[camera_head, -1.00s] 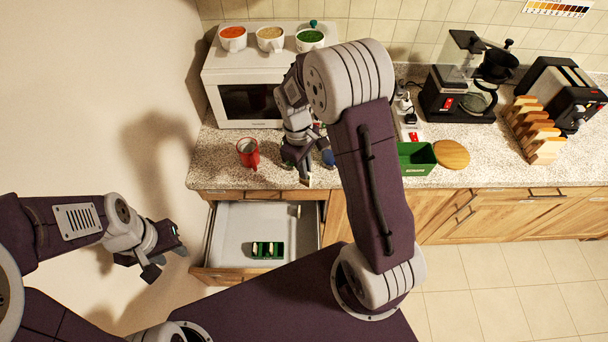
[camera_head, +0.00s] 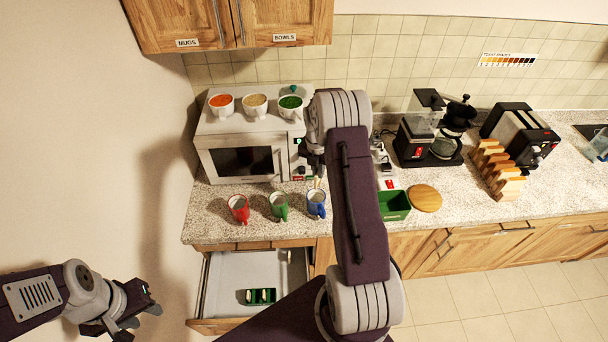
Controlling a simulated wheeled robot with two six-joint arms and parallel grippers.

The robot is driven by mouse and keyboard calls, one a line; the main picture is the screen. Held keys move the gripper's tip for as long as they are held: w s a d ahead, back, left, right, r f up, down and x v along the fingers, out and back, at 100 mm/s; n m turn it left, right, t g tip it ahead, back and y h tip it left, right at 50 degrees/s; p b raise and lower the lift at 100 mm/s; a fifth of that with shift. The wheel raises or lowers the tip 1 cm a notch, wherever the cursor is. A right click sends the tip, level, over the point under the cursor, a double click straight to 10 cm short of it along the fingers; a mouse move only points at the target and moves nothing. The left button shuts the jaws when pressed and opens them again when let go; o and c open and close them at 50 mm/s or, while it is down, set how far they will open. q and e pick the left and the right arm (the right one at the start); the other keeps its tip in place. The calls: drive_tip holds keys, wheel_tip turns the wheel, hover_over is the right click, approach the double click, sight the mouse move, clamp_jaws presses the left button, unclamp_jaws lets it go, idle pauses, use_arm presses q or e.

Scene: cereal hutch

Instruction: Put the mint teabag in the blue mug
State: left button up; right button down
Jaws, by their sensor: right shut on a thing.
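The blue mug (camera_head: 316,206) stands upright on the counter, the rightmost of three mugs in front of the microwave. My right gripper (camera_head: 316,178) is just above and behind its rim, partly hidden by my own arm. It is shut on a small pale thing, which I take to be the mint teabag (camera_head: 318,184); its label is too small to read. My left gripper (camera_head: 138,325) is open and empty at the lower left, away from the counter. A small green box (camera_head: 250,297) with pale packets lies in the open drawer (camera_head: 228,277).
A green mug (camera_head: 279,208) and a red mug (camera_head: 239,211) stand left of the blue one. The microwave (camera_head: 205,160) behind carries three bowls. A green bin (camera_head: 394,207) and round wooden board (camera_head: 425,198) are to the right. The open drawer juts out below the counter.

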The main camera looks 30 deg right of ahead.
sight(317, 181)
drive_tip(key=shift+a+f, duration=0.2)
drive_tip(key=shift+d+f+b, duration=0.1)
drive_tip(key=shift+f+b, duration=1.05)
drive_tip(key=shift+b, duration=0.05)
wheel_tip(317, 181, down, 2)
drive_tip(key=shift+f+b, duration=0.2)
drive_tip(key=shift+b, duration=0.85)
drive_tip(key=shift+f+b, duration=1.55)
drive_tip(key=shift+f, duration=1.05)
drive_tip(key=c, duration=1.5)
unclamp_jaws()
drive_tip(key=shift+o, duration=0.2)
drive_tip(key=shift+r, duration=0.15)
